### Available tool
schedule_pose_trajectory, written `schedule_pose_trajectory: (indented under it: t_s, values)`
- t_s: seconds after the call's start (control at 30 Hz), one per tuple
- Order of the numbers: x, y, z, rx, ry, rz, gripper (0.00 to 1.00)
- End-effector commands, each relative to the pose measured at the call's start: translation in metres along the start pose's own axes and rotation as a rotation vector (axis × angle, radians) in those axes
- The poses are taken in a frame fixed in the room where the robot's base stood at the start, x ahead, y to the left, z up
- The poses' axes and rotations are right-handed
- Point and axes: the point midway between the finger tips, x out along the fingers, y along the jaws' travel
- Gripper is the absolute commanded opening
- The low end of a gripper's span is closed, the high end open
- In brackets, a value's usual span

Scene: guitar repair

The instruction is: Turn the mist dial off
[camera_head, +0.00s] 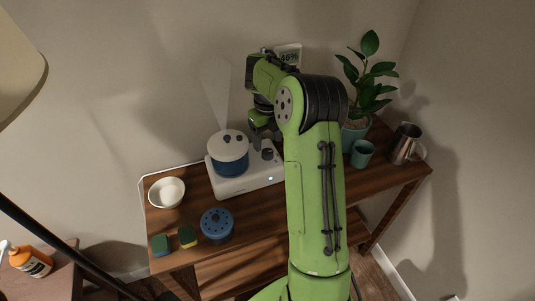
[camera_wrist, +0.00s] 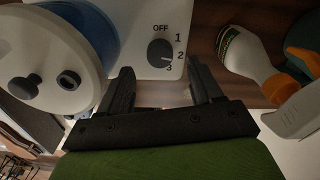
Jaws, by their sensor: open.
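In the head view the dial (camera_head: 267,154) sits on the base, right of the blue and white tank (camera_head: 229,158). A pale mist plume (camera_head: 216,88) rises from the tank. My gripper (camera_wrist: 160,70) is open and empty, its fingers spread on either side of the dial's direction. Contact with the dial is not visible.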

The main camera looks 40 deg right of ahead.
Motion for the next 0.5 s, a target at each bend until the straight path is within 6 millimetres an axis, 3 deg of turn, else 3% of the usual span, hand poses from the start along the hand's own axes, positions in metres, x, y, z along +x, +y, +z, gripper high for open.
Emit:
schedule_pose_trajectory:
  t_s: [0.03,0.2,0.5]
  values:
    - [0.015,0.000,-0.001,0.000,0.003,0.002,0.65]
    - [0.040,0.000,0.000,-0.001,0.000,0.000,0.65]
    - [0.045,0.000,0.000,-0.001,0.000,0.000,0.65]
